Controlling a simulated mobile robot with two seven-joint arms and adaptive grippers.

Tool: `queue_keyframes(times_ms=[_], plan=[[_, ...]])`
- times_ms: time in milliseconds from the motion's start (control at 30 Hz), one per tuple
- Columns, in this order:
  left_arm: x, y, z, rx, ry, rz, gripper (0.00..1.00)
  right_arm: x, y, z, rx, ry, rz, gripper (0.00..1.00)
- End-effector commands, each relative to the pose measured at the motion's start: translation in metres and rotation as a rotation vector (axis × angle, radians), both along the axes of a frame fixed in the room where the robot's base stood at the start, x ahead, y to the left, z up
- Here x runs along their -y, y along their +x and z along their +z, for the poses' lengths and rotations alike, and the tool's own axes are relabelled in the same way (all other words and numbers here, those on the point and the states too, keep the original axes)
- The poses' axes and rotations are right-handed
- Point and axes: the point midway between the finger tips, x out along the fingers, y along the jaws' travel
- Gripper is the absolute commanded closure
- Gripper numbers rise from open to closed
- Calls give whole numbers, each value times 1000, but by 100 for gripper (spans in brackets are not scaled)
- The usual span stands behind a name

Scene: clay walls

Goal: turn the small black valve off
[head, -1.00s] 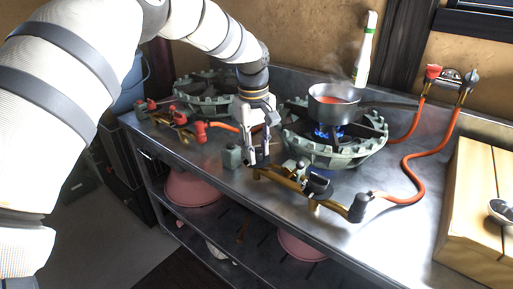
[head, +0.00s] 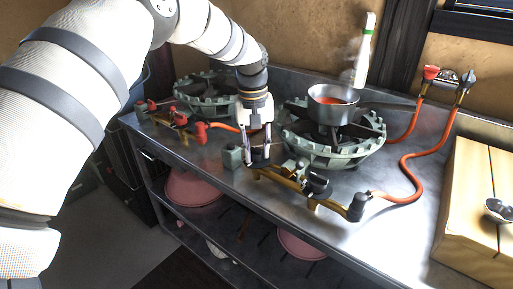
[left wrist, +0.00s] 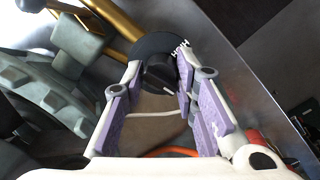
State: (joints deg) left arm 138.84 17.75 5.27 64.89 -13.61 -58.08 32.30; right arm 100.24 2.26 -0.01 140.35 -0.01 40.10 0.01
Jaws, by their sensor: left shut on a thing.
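The small black valve knob (left wrist: 160,72) shows in the left wrist view, on a dark round dial with white marks beside a brass pipe (left wrist: 112,16). My left gripper (left wrist: 165,92) has its purple-padded fingers on both sides of the knob, shut on it. In the head view my left gripper (head: 257,158) points down at the left end of the brass gas pipe (head: 285,181), and its fingers largely hide the knob. The burner (head: 335,150) behind shows no flame under the pot (head: 332,112). My right gripper is not in view.
Another burner (head: 207,97) with red valves (head: 201,132) stands to the left. Larger black knobs (head: 318,183) sit along the brass pipe. An orange hose (head: 410,165) runs right to wall taps. A wooden box (head: 470,225) is at right. A white bottle (head: 364,50) stands behind.

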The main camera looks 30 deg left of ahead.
Motion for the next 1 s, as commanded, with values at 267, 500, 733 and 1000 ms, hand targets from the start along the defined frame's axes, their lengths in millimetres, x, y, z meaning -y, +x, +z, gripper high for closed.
queue_keyframes(times_ms=[267,500,733,1000], plan=[[-2,-1,-1,-4,2,-114,100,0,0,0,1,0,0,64],[-2,-1,-2,-5,3,-152,100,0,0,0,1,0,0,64],[-2,-1,-2,-4,3,-155,100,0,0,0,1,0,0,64],[-2,-1,-2,-4,2,-153,54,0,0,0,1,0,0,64]])
